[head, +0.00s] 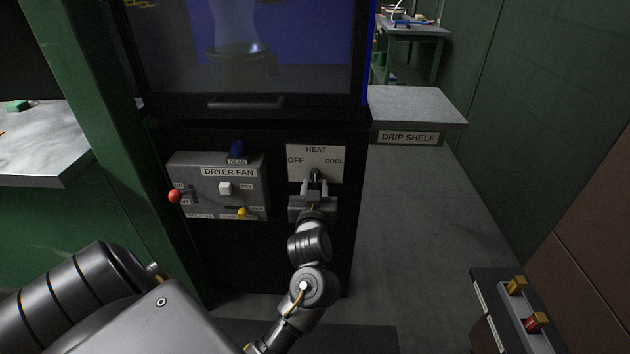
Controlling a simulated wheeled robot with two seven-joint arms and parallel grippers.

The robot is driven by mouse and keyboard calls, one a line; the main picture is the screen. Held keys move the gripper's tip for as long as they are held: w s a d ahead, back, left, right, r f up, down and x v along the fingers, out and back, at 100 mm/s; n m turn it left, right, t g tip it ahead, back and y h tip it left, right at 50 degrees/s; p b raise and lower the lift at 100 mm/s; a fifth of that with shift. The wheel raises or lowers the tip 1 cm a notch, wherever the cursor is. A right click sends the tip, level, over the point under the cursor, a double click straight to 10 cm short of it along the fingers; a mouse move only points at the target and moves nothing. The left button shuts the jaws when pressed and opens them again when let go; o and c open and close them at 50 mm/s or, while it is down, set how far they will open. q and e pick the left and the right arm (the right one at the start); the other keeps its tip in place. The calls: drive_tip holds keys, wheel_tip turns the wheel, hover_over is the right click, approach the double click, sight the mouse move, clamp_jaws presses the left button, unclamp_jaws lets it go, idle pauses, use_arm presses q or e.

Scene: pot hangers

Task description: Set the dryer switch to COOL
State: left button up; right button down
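The dryer switch panel (331,171) is a white plate on the front of the dark cabinet. It reads HEAT at the top, OFF at the left and COOL at the right. The dark switch knob (316,174) sits low in the middle of the plate and appears to point up toward HEAT. My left gripper (314,187) is right at the knob, with a finger on each side of its lower part. Whether the fingers press on the knob cannot be seen. The gripper hides the plate's lower edge. My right gripper is not in view.
A DRYER FAN box (217,187) with a red-balled lever (175,196), a white button and a yellow switch is left of the plate. The drip shelf (415,106) is at the right. A control box (517,312) stands at the lower right.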

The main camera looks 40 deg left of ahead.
use_arm(q)
drive_tip(key=shift+s+d+r, duration=0.1)
drive_tip(key=shift+s+d, duration=0.25)
drive_tip(key=shift+s, duration=0.2)
drive_tip(key=n, duration=0.7)
